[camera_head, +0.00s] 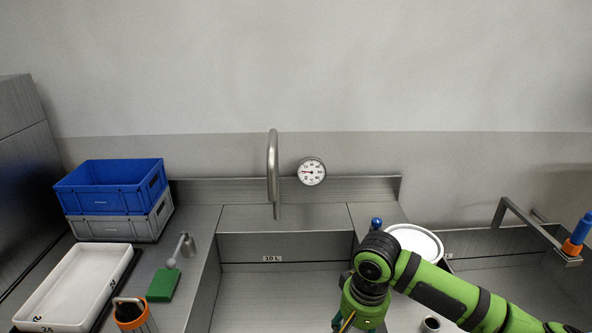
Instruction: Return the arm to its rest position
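My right arm (450,294), green with black bands, comes in from the lower right. It reaches over the steel sink and bends down at a dark joint near the middle. Its lower green part runs off the bottom edge of the view. The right gripper's fingers do not show, so I cannot see whether it holds anything. My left arm and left gripper are not in view.
A blue crate (85,203) sits on a grey crate (140,229) at left. A white tray (107,269), green block (163,285) and orange-rimmed container (131,313) stand nearby. A faucet (273,165) and gauge (312,171) are behind. A white round dish (422,243) lies behind my arm.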

